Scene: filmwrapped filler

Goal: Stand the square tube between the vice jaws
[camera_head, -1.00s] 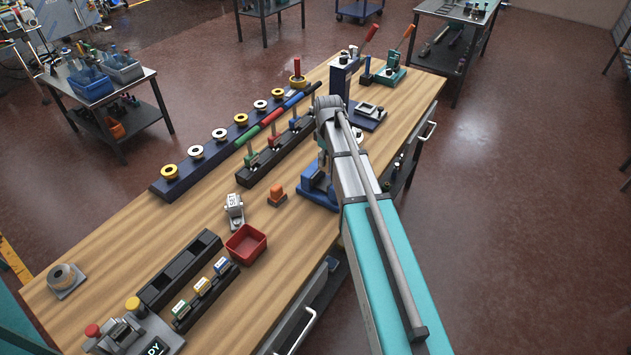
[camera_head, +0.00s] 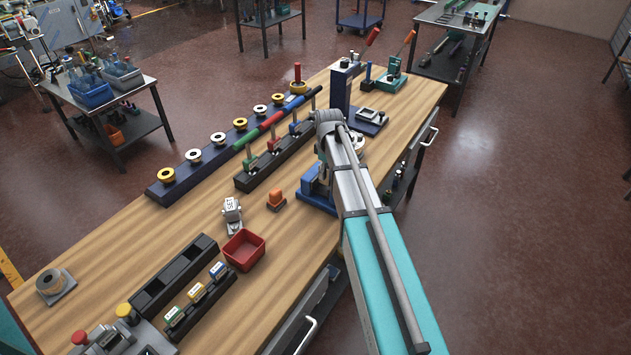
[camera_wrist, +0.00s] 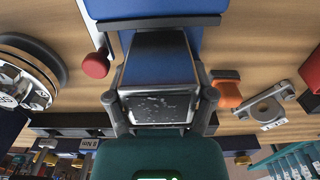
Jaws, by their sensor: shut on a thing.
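The blue vice (camera_head: 316,194) stands at the right edge of the bench, partly behind my arm. In the wrist view its blue body (camera_wrist: 150,8) and a dark jaw bar (camera_wrist: 150,23) show at the top, with a red handle knob (camera_wrist: 95,66) to the left. My gripper (camera_wrist: 161,104) is shut on the square tube (camera_wrist: 158,108), whose speckled grey end faces the camera between the two fingers. The tube extends away toward the vice. I cannot tell whether its far end is between the jaws. In the head view my arm hides the gripper and tube.
An orange block (camera_head: 276,197), a small grey clamp (camera_head: 232,210) and a red tray (camera_head: 244,248) sit left of the vice. A black rack (camera_head: 275,155) and a navy post (camera_head: 341,92) stand behind. Bare wood lies between the vice and red tray.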

